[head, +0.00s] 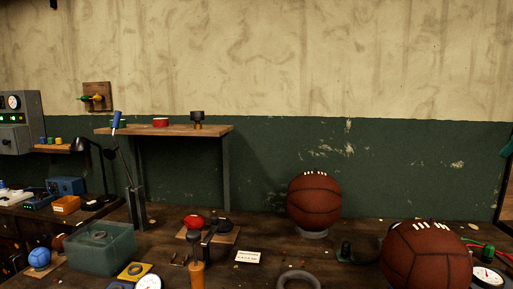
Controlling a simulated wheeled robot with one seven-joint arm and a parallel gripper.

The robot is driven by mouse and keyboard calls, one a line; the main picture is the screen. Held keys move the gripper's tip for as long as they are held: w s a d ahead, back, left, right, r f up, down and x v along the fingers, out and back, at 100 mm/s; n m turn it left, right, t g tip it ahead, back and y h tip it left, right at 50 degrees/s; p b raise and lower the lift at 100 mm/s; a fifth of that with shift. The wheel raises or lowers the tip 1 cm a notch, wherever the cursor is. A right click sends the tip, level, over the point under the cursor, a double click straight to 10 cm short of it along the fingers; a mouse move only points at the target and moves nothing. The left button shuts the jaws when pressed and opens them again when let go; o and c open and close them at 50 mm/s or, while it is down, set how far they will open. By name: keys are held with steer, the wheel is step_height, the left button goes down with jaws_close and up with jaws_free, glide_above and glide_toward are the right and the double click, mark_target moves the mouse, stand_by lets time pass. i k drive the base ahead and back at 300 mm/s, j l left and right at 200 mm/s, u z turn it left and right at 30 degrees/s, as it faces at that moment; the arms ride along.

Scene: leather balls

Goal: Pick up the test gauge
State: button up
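Three round white dials show, and I cannot tell for sure which is the test gauge. One dial gauge (149,283) lies at the bottom edge of the view on the workbench, partly cut off. Another dial gauge (487,276) is at the bottom right, beside the brown leather ball (428,256), with red and green hoses near it. A third dial (13,102) is set in the grey panel at the far left. My gripper is not in view.
A second leather ball (314,200) rests on a pale ring. A teal bin (101,250) stands left, near a blue ball (39,258). An orange-handled tool (197,272) stands upright at front. A raised wooden shelf (165,131) is behind. Some bench (262,232) between is clear.

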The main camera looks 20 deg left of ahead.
mark_target(197, 116)
steer(key=u, duration=1.6)
steer(key=i+j+z, duration=0.15)
steer(key=j, duration=0.2)
steer(key=i+j+z, duration=0.15)
steer(key=j, duration=0.15)
steer(key=i+j+z, duration=0.15)
steer(key=j, duration=0.25)
steer(key=j+z, duration=0.15)
steer(key=j, duration=0.2)
